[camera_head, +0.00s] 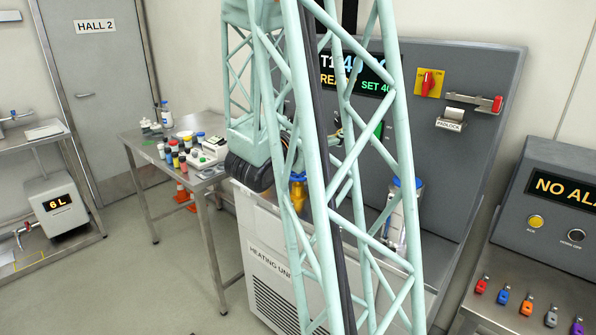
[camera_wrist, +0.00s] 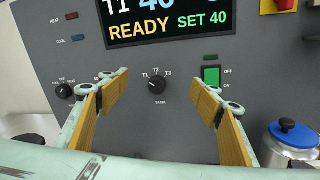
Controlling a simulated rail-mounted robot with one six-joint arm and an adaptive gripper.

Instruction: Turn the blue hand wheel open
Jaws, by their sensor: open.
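A small blue part (camera_head: 298,177) sits on top of a yellow fitting (camera_head: 298,196) at the heating unit, partly hidden behind my arm's lattice. It may be the blue hand wheel, but I cannot tell its shape or setting. My gripper (camera_wrist: 158,92) is open and empty in the wrist view, its yellow-padded fingers spread toward the grey panel. A black selector knob (camera_wrist: 157,84) marked T1, T2, T3 shows between the fingers, apart from both. In the head view my arm hides most of the gripper.
A vessel with a blue lid (camera_wrist: 293,133) stands at the right of the wrist view. The panel carries a green switch (camera_wrist: 211,76) and a display reading READY, SET 40 (camera_wrist: 170,24). A cluttered steel table (camera_head: 150,138) stands left of the heating unit (camera_head: 262,262).

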